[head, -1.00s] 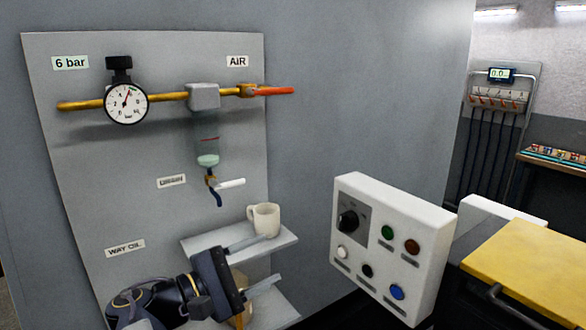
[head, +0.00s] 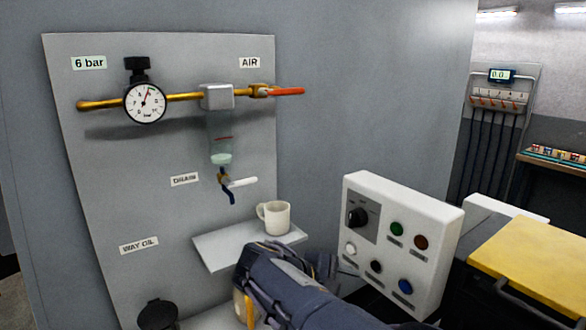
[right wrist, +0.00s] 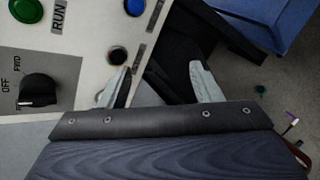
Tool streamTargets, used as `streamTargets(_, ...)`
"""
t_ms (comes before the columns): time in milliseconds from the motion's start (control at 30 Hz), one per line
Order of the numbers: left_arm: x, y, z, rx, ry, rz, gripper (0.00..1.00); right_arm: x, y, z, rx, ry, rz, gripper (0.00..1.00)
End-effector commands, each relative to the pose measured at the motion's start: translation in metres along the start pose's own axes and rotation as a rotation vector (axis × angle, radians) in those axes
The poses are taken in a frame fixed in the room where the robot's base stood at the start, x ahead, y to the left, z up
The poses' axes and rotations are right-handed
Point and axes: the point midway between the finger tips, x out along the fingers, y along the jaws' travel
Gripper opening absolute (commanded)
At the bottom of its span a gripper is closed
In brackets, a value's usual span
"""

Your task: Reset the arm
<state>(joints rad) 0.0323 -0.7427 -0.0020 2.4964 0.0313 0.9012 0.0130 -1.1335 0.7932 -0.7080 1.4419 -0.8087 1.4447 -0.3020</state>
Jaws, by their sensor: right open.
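My right arm (head: 290,290) comes in at the bottom of the head view, in front of the lower part of the wall board. My right gripper is near the lower left side of the white control box (head: 440,225), with its fingers mostly hidden behind the wrist. In the right wrist view my right gripper (right wrist: 163,86) is open, its two fingers wide apart with nothing between them. The left finger overlaps the control box's face beside a dark button (right wrist: 117,55). I cannot tell whether it touches. My left gripper is not in view.
A cream mug (head: 276,217) stands on a small shelf (head: 215,247) just above my arm. A yellow-topped cabinet (head: 535,250) stands right. A yellow handle (head: 243,307) shows below.

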Motion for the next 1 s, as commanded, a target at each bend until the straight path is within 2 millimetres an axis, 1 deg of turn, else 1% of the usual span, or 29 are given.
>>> streamTargets(33,0.0,0.0,0.0,0.0,0.0,0.0,0.0,0.026,-0.009,0.015,0.031,0.031,-0.114,0.58)
streamTargets(100,0.0,0.0,0.0,0.0,0.0,0.0,0.0,0.054,-0.027,0.033,0.089,0.088,-0.276,0.58)
streamTargets(133,0.0,0.0,0.0,0.0,0.0,0.0,0.0,0.065,-0.037,0.042,0.119,0.117,-0.348,0.58)
streamTargets(200,0.0,0.0,0.0,0.0,0.0,0.0,0.0,0.082,-0.059,0.062,0.202,0.184,-0.509,0.58)
streamTargets(300,0.0,0.0,0.0,0.0,0.0,0.0,0.0,0.092,-0.09,0.091,0.341,0.28,-0.708,0.58)
streamTargets(367,0.0,0.0,0.0,0.0,0.0,0.0,0.0,0.091,-0.106,0.108,0.434,0.335,-0.81,0.58)
streamTargets(400,0.0,0.0,0.0,0.0,0.0,0.0,0.0,0.089,-0.117,0.118,0.499,0.37,-0.871,0.58)
streamTargets(467,0.0,0.0,0.0,0.0,0.0,0.0,0.0,0.084,-0.132,0.134,0.601,0.421,-0.95,0.58)
streamTargets(500,0.0,0.0,0.0,0.0,0.0,0.0,0.0,0.079,-0.141,0.144,0.673,0.452,-0.995,0.58)
streamTargets(633,0.0,0.0,0.0,0.0,0.0,0.0,0.0,0.061,-0.17,0.171,0.904,0.54,-1.098,0.58)
streamTargets(700,0.0,0.0,0.0,0.0,0.0,0.0,0.0,0.052,-0.183,0.18,1.02,0.572,-1.127,0.58)
streamTargets(800,0.0,0.0,0.0,0.0,0.0,0.0,0.0,0.043,-0.199,0.187,1.156,0.601,-1.144,0.58)
streamTargets(900,0.0,0.0,0.0,0.0,0.0,0.0,0.0,0.038,-0.209,0.19,1.247,0.616,-1.147,0.58)
streamTargets(1000,0.0,0.0,0.0,0.0,0.0,0.0,0.0,0.035,-0.214,0.19,1.293,0.622,-1.146,0.58)
